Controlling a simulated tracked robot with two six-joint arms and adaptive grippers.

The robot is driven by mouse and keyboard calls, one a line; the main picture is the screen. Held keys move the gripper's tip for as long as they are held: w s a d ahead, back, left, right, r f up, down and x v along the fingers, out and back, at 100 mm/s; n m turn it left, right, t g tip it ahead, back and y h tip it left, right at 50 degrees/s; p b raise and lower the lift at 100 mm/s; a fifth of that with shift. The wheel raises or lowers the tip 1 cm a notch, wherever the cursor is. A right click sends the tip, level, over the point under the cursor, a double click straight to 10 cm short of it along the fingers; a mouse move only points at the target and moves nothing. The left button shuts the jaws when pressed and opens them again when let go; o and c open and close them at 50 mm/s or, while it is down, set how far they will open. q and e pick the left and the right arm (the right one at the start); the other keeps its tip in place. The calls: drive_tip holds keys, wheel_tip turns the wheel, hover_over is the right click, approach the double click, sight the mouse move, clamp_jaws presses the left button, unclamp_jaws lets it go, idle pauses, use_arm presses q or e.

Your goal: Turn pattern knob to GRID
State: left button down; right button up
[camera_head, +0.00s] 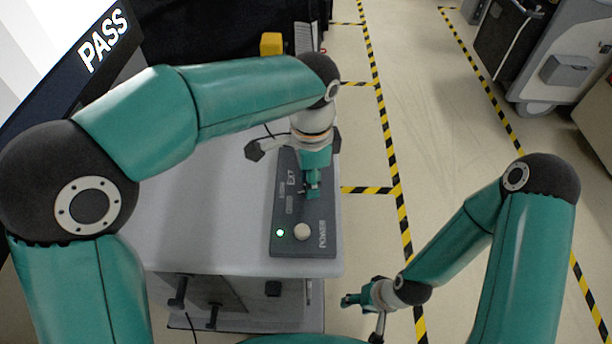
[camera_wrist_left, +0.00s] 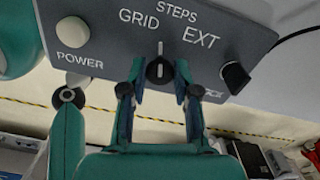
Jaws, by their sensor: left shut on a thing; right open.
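The control panel (camera_head: 305,246) lies on the cart top and also shows in the left wrist view (camera_wrist_left: 100,15). The pattern knob (camera_wrist_left: 160,72) is black with a white pointer line. The line points straight up in the left wrist view, between the GRID label (camera_wrist_left: 139,18) and the STEPS label (camera_wrist_left: 176,12). The EXT label (camera_wrist_left: 201,37) is to their right. My left gripper (camera_head: 312,190) has its fingers on both sides of the knob and is shut on it; in the head view it hides the knob. My right gripper (camera_head: 352,300) is open and empty beside the cart.
A white POWER button (camera_head: 302,231) and a lit green lamp (camera_head: 280,232) are at the panel's near end. A second black knob (camera_wrist_left: 235,77) sits close to my left gripper's fingers. The cart top (camera_head: 205,230) left of the panel is clear. A yellow object (camera_head: 271,43) stands behind.

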use_arm(q)
drive_tip(key=n, duration=0.6)
drive_tip(key=shift+d+r, duration=0.1)
drive_tip(key=shift+d, duration=0.05)
drive_tip(key=shift+w, duration=0.1)
idle(0.4)
drive_tip(key=c, duration=1)
unclamp_jaws()
drive_tip(key=shift+o, duration=0.7)
wheel_tip(320, 180, up, 12)
